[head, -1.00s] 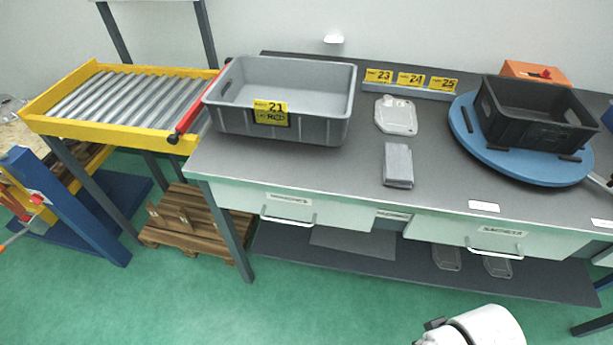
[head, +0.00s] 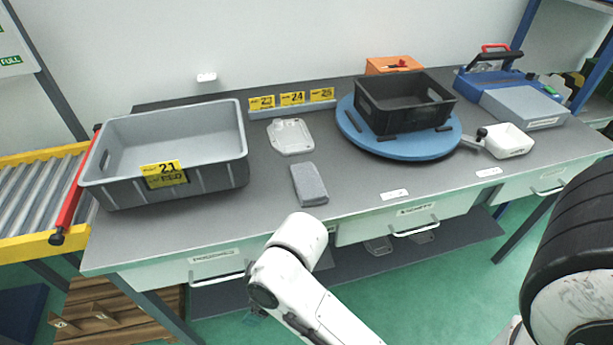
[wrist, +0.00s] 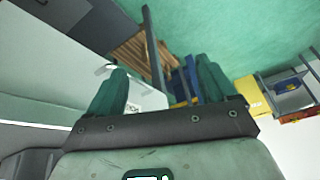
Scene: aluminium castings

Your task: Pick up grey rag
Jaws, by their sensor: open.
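The grey rag (head: 309,184) lies folded on the dark grey bench top (head: 240,217), near its front edge and just in front of a pale casting (head: 290,136). In the head view my white arm reaches up in front of the bench, and its bend is close to the rag. My gripper shows in the wrist view (wrist: 158,92), with two green fingers spread apart and nothing between them. The wrist view looks past the bench front toward the green floor, and the rag is not seen there.
A grey bin (head: 215,173) labelled 21 stands at the bench's left. A black crate (head: 385,118) rests on a blue turntable (head: 350,130). A white scoop (head: 508,141) and a blue case (head: 490,80) are farther right. Drawers (head: 385,226) line the bench front.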

